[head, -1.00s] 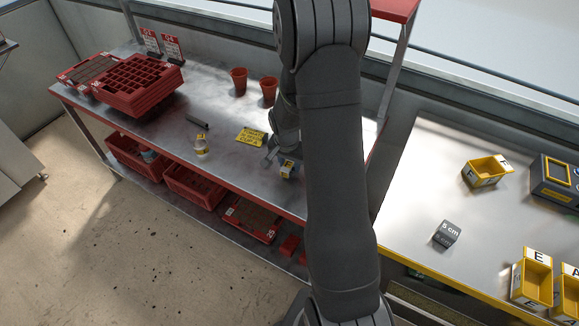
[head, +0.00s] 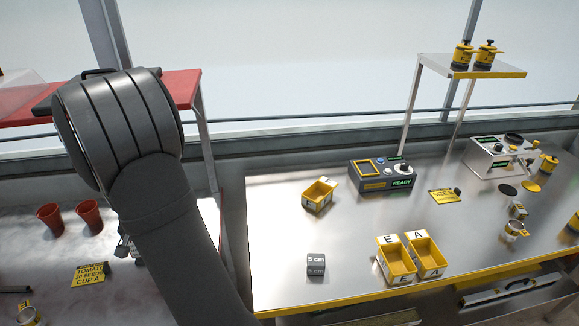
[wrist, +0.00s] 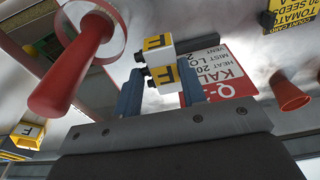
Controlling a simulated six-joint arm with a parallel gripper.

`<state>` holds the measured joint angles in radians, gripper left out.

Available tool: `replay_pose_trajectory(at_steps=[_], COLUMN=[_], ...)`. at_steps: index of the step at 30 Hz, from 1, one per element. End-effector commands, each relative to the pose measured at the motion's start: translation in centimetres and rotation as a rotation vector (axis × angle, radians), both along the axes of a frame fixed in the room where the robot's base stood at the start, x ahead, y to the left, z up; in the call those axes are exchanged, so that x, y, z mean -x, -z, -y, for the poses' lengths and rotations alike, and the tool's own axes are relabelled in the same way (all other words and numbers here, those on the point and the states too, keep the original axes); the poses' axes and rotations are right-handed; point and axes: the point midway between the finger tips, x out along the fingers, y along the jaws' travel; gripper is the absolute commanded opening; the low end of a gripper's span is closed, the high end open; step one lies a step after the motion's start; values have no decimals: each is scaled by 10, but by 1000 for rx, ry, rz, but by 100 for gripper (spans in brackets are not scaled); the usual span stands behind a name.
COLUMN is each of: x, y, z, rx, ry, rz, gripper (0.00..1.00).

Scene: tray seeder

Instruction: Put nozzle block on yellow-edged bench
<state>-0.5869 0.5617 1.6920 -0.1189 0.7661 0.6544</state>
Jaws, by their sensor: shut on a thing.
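The nozzle block (wrist: 160,62), a small white and yellow block with black F labels, sits between the blue fingers of my gripper (wrist: 160,85) in the wrist view. My gripper is shut on it. In the head view my arm hides the block and most of the gripper, over the right part of the red-edged bench. The yellow-edged bench (head: 283,235) stands to the right, with a bare metal top at its near left.
On the yellow-edged bench stand a yellow bin (head: 319,193), a grey 5 cm cube (head: 316,265), two yellow bins marked E (head: 396,262) and A (head: 428,256), and a READY control box (head: 382,175). Red cups (head: 50,218) and a yellow card (head: 90,273) are at left.

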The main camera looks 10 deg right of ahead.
Motion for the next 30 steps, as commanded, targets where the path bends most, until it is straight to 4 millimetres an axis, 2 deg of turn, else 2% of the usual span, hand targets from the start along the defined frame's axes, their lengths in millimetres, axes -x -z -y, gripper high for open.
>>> replay_pose_trajectory(at_steps=[1, 6, 11, 15, 20, 24, 30], x=[-13, -53, -86, -109, -129, -141, -148], y=[-3, -16, -28, -38, -47, -53, -58], z=[16, 70, 131, 187, 256, 318, 412], rx=[-1, -1, 0, 0, 3, 4, 4], ry=[26, 100, 169, 219, 257, 272, 255], rz=[1, 2, 2, -1, -4, -12, -22], gripper=[12, 12, 12, 12, 12, 12, 12])
